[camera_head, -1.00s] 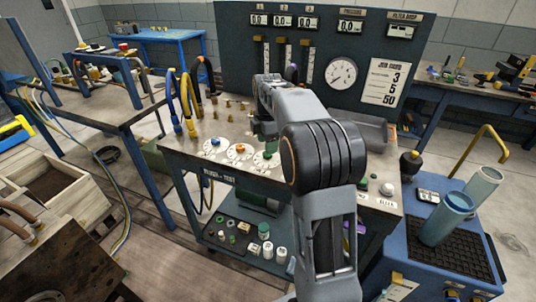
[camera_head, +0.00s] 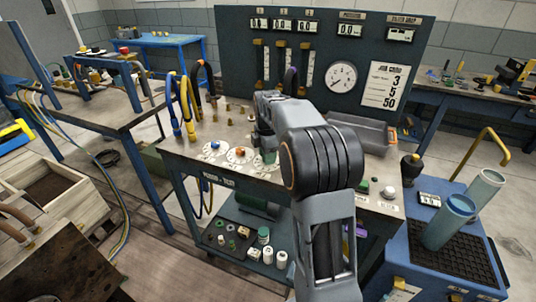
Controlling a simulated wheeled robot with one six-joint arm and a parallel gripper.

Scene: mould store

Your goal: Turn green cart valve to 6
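The test cart's top (camera_head: 185,148) carries a row of round white dials with coloured valve knobs. The blue valve (camera_head: 215,145) and the orange valve (camera_head: 240,151) are in plain view. The green valve's pale dial (camera_head: 262,161) is at the right end of the row, partly covered by my gripper. My gripper (camera_head: 265,150) points down right over the green valve. The fingers and knob overlap, so I cannot tell whether they touch or grip it. The numbers around the green dial are too small and hidden to read.
The dark panel (camera_head: 230,60) behind the cart bears small digital displays, flow tubes, a round gauge (camera_head: 341,76) and a job card (camera_head: 384,84) reading 3, 5, 50. Hoses (camera_head: 187,105) stand at the cart's left. A blue cart (camera_head: 410,245) with cylinders stands at the right.

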